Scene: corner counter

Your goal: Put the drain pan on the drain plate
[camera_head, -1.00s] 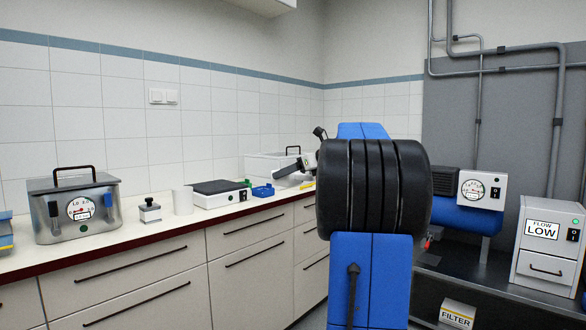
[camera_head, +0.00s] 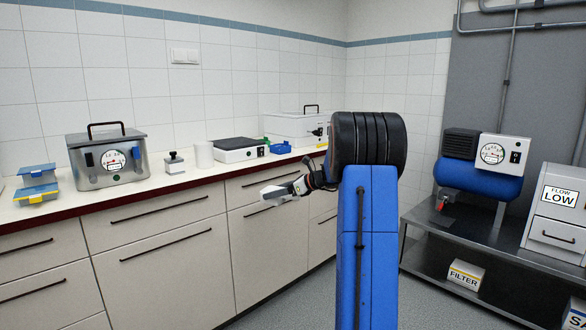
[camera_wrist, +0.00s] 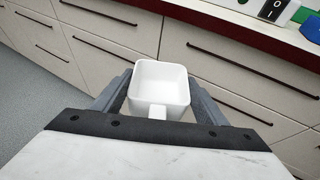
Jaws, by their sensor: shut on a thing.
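The drain pan (camera_wrist: 160,85), a small white square open-topped pan with a short tab, sits between the fingers of my gripper (camera_wrist: 160,100) in the wrist view. The gripper is shut on it, and the pan looks empty. In the head view my gripper (camera_head: 284,191) is in front of the counter drawers, below the countertop edge; the pan is hard to make out there. A blue tank (camera_head: 480,180) with a red valve (camera_head: 441,203) stands on the metal bench at right.
The counter (camera_head: 115,208) holds a steel bath (camera_head: 106,160), a hot plate (camera_head: 237,150), a blue tray (camera_head: 281,148) and a white lidded bath (camera_head: 295,127). The metal bench (camera_head: 450,226) carries a FLOW LOW box (camera_head: 556,205); a FILTER box (camera_head: 466,275) is on its lower shelf. Floor between is clear.

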